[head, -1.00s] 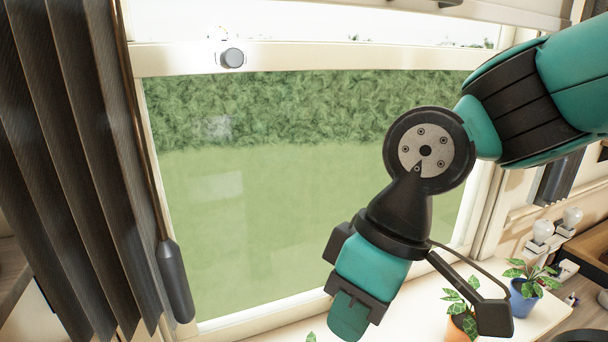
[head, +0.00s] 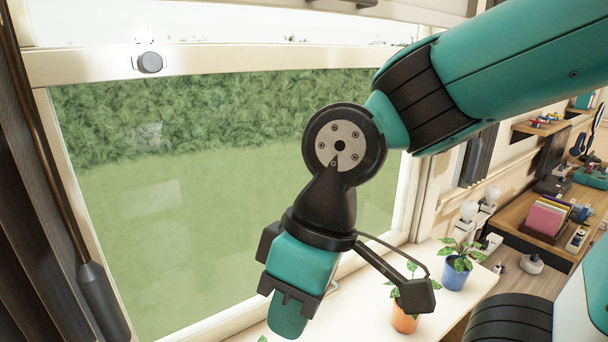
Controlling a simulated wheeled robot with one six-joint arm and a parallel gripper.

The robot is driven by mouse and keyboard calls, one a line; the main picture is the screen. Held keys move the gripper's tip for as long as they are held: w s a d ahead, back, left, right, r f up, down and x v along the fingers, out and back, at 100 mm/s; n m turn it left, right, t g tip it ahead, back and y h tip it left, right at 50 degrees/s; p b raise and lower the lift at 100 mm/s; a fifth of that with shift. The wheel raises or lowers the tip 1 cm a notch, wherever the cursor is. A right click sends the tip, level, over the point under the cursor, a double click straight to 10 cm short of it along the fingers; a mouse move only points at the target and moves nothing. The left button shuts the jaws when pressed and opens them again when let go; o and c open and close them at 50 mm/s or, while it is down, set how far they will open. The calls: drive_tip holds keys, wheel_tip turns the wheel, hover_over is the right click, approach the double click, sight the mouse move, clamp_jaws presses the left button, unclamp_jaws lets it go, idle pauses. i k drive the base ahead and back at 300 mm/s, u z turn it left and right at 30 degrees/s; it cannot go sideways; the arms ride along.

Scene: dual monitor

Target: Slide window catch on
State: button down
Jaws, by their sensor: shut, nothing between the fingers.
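The window catch (head: 150,62) is a round grey knob on a pale plate. It sits on the white middle rail of the window (head: 270,57), at the upper left of the head view. My gripper (head: 288,318) hangs down in front of the glass at the lower middle. It is shut and empty, well below and to the right of the catch, and apart from it. Its fingertips point down and are seen from behind.
A dark curtain (head: 18,200) and a hanging rod with a grey handle (head: 102,300) are at the left. Plants in an orange pot (head: 404,320) and a blue pot (head: 454,276) stand on the white sill. A cluttered desk (head: 520,205) is at the right.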

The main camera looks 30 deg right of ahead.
sight(151, 62)
drive_tip(key=k, duration=0.5)
drive_tip(key=u, duration=1.35)
drive_tip(key=k, duration=0.85)
drive_tip(key=z, duration=1.25)
drive_tip(key=i, duration=1)
drive_tip(key=z, duration=0.05)
